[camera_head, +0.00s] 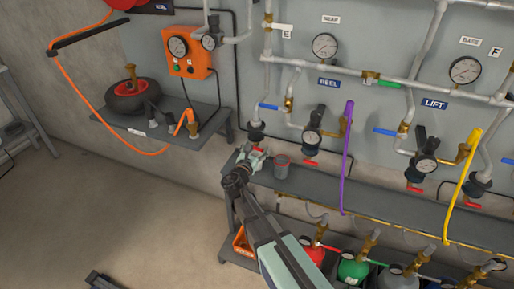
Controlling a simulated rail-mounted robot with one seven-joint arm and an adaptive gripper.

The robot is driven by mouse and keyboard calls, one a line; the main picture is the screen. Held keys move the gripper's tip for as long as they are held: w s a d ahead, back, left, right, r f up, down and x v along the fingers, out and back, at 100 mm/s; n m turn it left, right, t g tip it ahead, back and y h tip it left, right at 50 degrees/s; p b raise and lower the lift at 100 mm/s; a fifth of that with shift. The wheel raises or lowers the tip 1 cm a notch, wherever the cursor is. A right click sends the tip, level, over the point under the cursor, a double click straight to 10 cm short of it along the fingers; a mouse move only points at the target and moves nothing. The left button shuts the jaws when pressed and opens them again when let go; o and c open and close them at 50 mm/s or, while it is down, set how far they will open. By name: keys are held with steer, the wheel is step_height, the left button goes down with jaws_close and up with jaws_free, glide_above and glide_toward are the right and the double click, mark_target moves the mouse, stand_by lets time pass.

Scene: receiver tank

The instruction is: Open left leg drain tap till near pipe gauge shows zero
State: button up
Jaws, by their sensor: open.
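The left leg is a grey pipe running down the wall, ending in a dark fitting with a drain tap (256,131) above the shelf's left end. A small red part, perhaps its handle, shows among the fingers of my gripper (257,156). My gripper is open, just below the tap; whether it touches it I cannot tell. A round white gauge (325,46) sits on the pipework above the REEL label, and another gauge (465,70) is near the BASE label. Which is the near pipe gauge I cannot tell; their readings are too small to read.
A grey cup (282,166) stands on the shelf (370,197) just right of my gripper. A red handle (310,163) and a purple hose (347,150) are further right. Coloured bottles (354,267) stand below. The floor at left is mostly clear.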

steer(key=c, duration=1.2)
steer(key=shift+o, duration=0.2)
steer(key=shift+r+n+p, duration=0.2)
steer(key=shift+n+p, duration=0.2)
steer(key=shift+f+n, duration=0.1)
steer(key=shift+n, duration=0.2)
steer(key=o, duration=1.2)
steer(key=shift+w, duration=0.1)
steer(key=shift+c, duration=0.2)
